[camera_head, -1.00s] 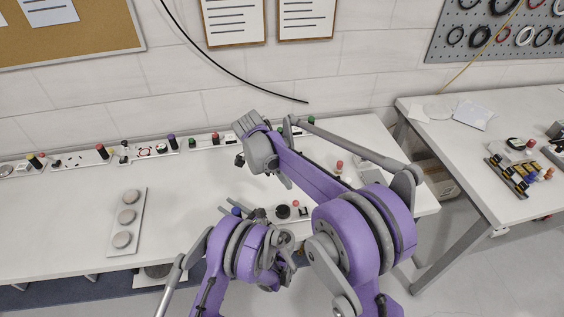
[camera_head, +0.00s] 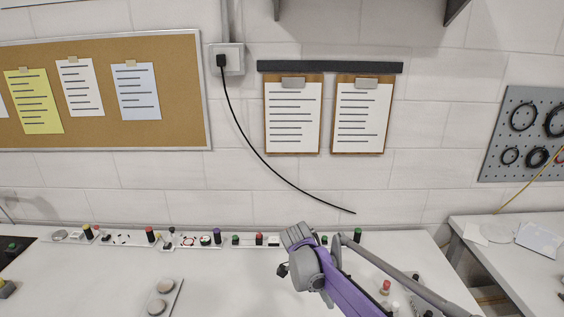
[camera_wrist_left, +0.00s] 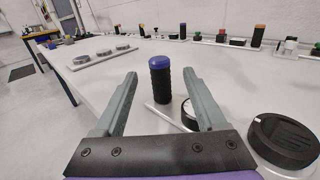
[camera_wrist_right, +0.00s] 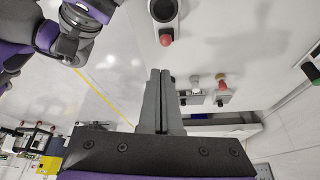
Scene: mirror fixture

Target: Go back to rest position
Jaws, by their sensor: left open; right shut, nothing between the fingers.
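My right arm shows at the bottom of the head view, with its dark right gripper (camera_head: 283,270) small and partly hidden by the wrist. In the right wrist view the two grey fingers of the right gripper (camera_wrist_right: 160,72) are together with nothing between them. In the left wrist view my left gripper (camera_wrist_left: 161,74) has its fingers spread wide. The left gripper is outside the head view.
The white table (camera_head: 80,290) holds a row of knobs and switches along the wall and a plate with round pads (camera_head: 165,286). A round black part (camera_wrist_left: 284,139) is close on the left gripper's right. A second table (camera_head: 480,270) stands at right.

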